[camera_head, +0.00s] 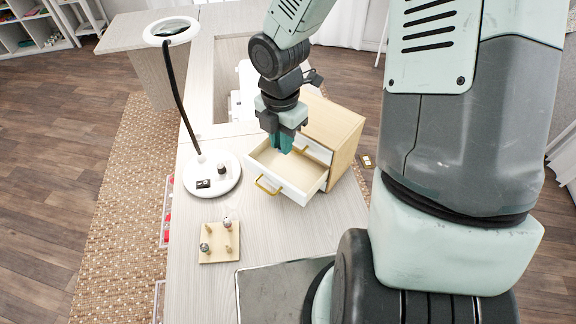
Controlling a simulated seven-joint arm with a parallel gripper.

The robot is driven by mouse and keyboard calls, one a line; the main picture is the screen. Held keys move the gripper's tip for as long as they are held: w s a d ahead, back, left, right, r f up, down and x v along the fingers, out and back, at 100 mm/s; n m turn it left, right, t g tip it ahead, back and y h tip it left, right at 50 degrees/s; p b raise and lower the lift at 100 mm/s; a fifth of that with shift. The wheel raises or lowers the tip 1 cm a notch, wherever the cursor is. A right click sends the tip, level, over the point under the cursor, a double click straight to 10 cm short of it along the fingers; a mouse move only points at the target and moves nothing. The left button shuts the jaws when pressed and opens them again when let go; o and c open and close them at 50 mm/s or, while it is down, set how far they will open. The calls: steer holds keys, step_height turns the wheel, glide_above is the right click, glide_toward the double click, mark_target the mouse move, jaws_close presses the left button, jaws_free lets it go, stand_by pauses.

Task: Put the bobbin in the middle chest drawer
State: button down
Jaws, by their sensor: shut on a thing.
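The wooden chest (335,125) has white drawer fronts and stands on the light table. One drawer (309,183) is pulled out towards the front left, below a closed drawer (313,150); it looks like the middle one, though anything beneath it is hidden. My gripper (286,149) points down over the back part of the open drawer, near the closed front. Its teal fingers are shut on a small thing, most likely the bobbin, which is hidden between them. The visible drawer floor looks empty.
A magnifier lamp's round white base (229,180) stands left of the drawer, with small dark items on it. A wooden peg board (208,256) with spools lies in front.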

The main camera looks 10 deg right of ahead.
mark_target(283, 175)
step_height(283, 175, down, 9)
steer(key=shift+f, duration=0.15)
steer(key=shift+f, duration=0.1)
stand_by(0.3)
steer(key=c, duration=1.1)
jaws_free()
steer(key=shift+o, duration=0.2)
step_height(283, 175, up, 12)
